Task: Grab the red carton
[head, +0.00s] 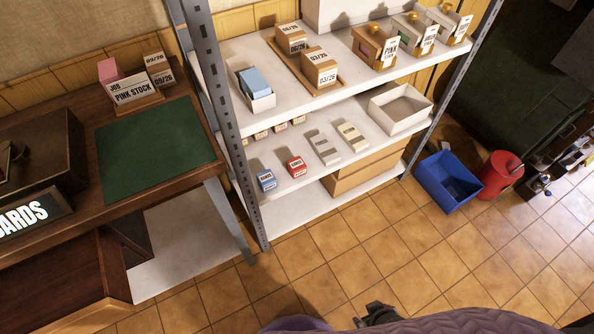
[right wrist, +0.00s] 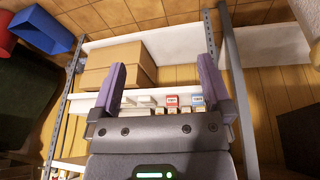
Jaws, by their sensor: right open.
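The red carton (head: 296,167) is a small box with a white label, standing on the middle shelf of the rack. It is between a blue carton (head: 266,180) and a grey carton (head: 323,148). In the right wrist view the red carton (right wrist: 171,99) shows small, just beyond the gripper's base and between its fingers, partly hidden below. My right gripper (right wrist: 163,75) is open with nothing between its purple fingers, and is apart from the rack. My left gripper is not in view.
The metal rack has a grey upright (head: 218,90) left of the cartons and an upper shelf above them. A white open tray (head: 400,108) stands to their right. A desk (head: 85,225) is at left. A blue bin (head: 447,182) and red bin (head: 499,175) stand on the floor. The tiled floor before the rack is clear.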

